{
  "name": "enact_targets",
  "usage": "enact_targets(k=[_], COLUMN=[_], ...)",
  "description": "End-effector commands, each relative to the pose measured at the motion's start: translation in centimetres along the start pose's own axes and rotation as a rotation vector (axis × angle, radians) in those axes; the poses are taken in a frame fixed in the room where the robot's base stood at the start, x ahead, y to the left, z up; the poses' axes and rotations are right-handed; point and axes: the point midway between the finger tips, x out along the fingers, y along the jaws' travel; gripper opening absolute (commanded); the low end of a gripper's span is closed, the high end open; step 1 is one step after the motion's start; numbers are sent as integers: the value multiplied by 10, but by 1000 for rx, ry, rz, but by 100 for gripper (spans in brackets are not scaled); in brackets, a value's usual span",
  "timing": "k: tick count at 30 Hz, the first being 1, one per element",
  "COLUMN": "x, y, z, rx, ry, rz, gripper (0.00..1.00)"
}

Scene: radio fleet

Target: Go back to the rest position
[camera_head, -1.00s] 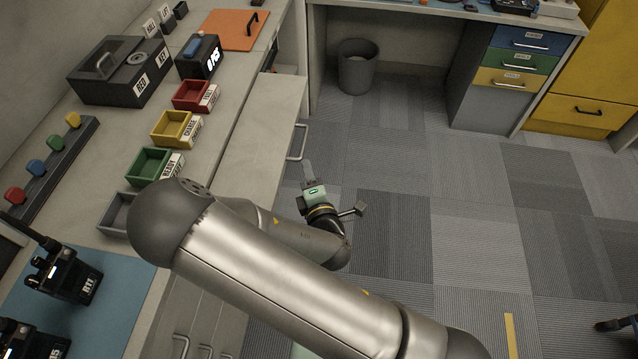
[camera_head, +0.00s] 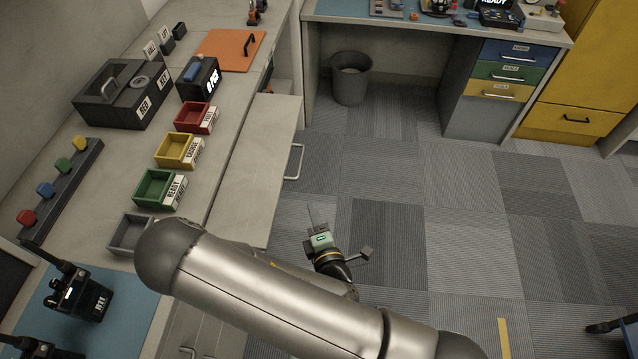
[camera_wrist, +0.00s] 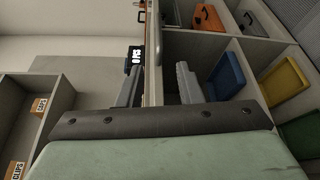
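My gripper (camera_head: 314,220) hangs over the carpet in the head view, to the right of the worktop and below the pale panel with a handle. It looks small there. In the wrist view my gripper (camera_wrist: 158,82) shows two grey fingers set well apart. A pale board edge runs up the picture between them, and I cannot tell how far beyond the fingers it lies. I see nothing clamped in the fingers. My large arm link covers the lower middle of the head view.
The pale panel (camera_head: 258,165) has a bar handle beside my gripper. The worktop holds red (camera_head: 196,117), yellow (camera_head: 179,150) and green (camera_head: 159,188) trays, and radios on a blue mat (camera_head: 130,312). A bin (camera_head: 351,80) stands behind. The carpet on the right is mostly clear.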

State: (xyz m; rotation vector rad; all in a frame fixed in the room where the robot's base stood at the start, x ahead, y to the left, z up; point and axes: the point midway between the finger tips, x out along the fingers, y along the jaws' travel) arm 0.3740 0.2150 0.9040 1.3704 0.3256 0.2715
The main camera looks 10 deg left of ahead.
Motion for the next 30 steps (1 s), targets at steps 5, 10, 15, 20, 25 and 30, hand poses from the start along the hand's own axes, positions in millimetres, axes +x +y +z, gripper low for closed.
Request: enact_targets(k=[5, 10, 15, 20, 25, 30], x=[0, 7, 21, 20, 6, -27], y=[0, -4, -21, -24, 4, 53], z=[0, 12, 45, 66, 84, 111], rx=[0, 99, 462, 870, 1229, 1482], ry=[0, -71, -296, -500, -653, -782], rz=[0, -64, -293, -527, -727, -882], gripper=[33, 33, 33, 33, 33, 33])
